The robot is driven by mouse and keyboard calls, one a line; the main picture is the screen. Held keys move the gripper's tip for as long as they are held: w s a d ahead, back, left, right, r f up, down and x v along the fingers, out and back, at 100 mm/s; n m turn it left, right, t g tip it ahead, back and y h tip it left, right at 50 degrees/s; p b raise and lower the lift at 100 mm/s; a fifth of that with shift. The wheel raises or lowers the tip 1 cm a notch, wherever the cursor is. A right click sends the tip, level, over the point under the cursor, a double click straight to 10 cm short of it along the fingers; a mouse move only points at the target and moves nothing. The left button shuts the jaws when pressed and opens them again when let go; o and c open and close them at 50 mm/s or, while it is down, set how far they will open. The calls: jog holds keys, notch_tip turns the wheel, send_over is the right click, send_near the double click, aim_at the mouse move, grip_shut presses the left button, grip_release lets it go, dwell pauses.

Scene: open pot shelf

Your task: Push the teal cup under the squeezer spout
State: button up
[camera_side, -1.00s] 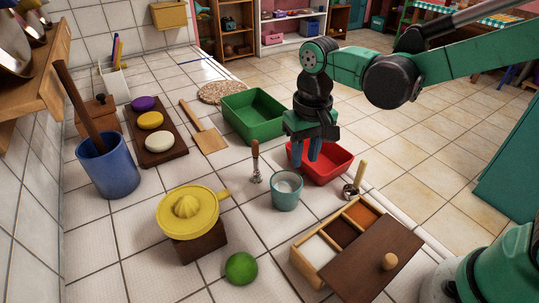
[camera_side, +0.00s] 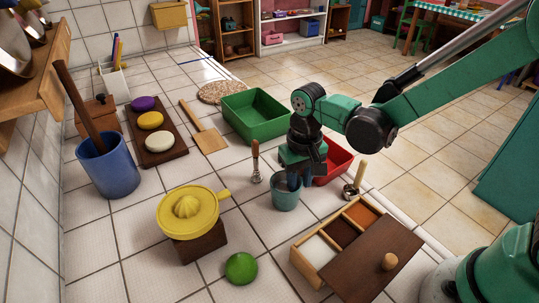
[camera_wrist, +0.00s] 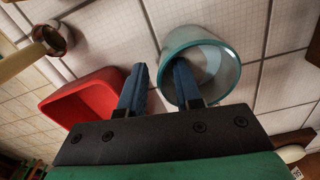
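The teal cup (camera_side: 285,197) stands upright on the tiled counter, right of the yellow squeezer (camera_side: 188,212). The squeezer sits on a dark wooden block (camera_side: 200,245), and its spout (camera_side: 224,194) points right, toward the cup's side. My gripper (camera_side: 293,182) is low at the cup's rim, fingers pointing down. The other finger is outside.
A red bin (camera_side: 335,165) stands just behind my gripper, with a green bin (camera_side: 255,117) beyond. A metal-ended tool (camera_side: 256,165) stands left of the cup. A compartment box (camera_side: 345,250) is front right. Tiles between cup and squeezer look clear.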

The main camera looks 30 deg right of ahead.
aim_at(283, 185)
grip_shut()
jog(key=shift+a, duration=0.1)
jog(key=shift+w+a, duration=0.2)
jog(key=shift+a, duration=1.2)
jog(key=shift+a, duration=0.2)
jog(key=shift+w+a, duration=0.2)
jog(key=shift+a, duration=1.1)
jog(key=shift+a, duration=0.15)
jog(key=shift+w+a, duration=0.15)
jog(key=shift+a, duration=0.55)
jog(key=shift+w+a, duration=0.1)
jog(key=shift+a, duration=0.55)
jog(key=shift+a, duration=0.1)
